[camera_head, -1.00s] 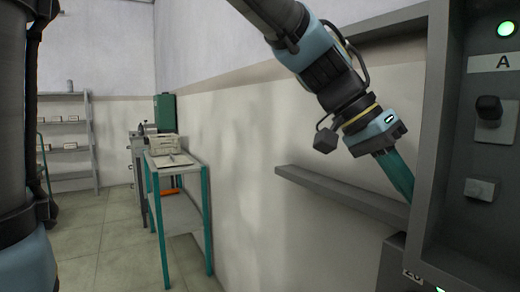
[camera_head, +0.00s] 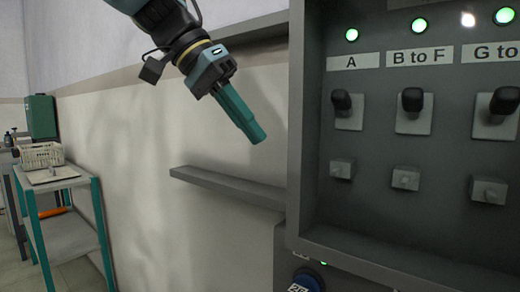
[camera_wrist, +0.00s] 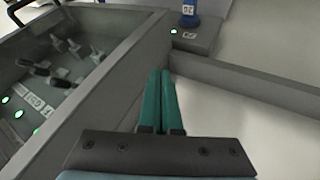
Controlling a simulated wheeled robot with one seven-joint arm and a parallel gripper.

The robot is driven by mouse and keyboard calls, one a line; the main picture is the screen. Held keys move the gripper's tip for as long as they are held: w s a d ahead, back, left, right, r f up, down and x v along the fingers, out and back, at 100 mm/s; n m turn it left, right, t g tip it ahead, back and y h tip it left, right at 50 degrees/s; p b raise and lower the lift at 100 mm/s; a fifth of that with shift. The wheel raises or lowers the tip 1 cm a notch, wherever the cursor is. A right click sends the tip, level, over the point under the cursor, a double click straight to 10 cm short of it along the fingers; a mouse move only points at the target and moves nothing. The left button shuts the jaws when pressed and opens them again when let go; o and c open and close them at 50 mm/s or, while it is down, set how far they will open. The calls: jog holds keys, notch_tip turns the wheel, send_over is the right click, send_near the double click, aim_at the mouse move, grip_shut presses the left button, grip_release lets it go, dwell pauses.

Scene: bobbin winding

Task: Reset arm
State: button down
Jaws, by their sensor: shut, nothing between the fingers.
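My gripper (camera_head: 254,136) hangs from my arm in front of the pale wall, left of the grey control panel (camera_head: 300,150) and above a wall ledge. Its teal fingers are together with nothing between them. In the wrist view the shut fingers (camera_wrist: 166,72) point along the side of the panel, which also shows there (camera_wrist: 120,62), and appear apart from it.
The panel carries labelled black switches (camera_head: 412,98) and green lights. A narrow grey ledge (camera_head: 228,187) runs along the wall below my gripper. A teal-legged cart (camera_head: 62,228) with a white basket (camera_head: 40,155) stands at the left. A blue knob (camera_head: 308,280) is below the panel.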

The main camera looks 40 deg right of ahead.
jog(key=w+a+f+n+t+y+p, duration=0.2)
jog(key=w+a+f+n+t, duration=0.2)
jog(key=w+a+f+n, duration=0.8)
jog(key=w+a+f+n+y, duration=0.1)
jog(key=w+a+f, duration=0.1)
jog(key=a+f, duration=0.3)
jog(key=w+a+f+n+t+y+p, duration=0.1)
jog(key=a+f, duration=0.4)
jog(key=a, duration=0.5)
jog(key=w+a+f+n+t+y+p, duration=0.1)
jog(key=w+a+f, duration=0.2)
jog(key=a+f, duration=0.2)
jog(key=a, duration=0.3)
jog(key=shift+w+a+n, duration=0.25)
jog(key=shift+a+n, duration=0.05)
jog(key=shift+n, duration=0.1)
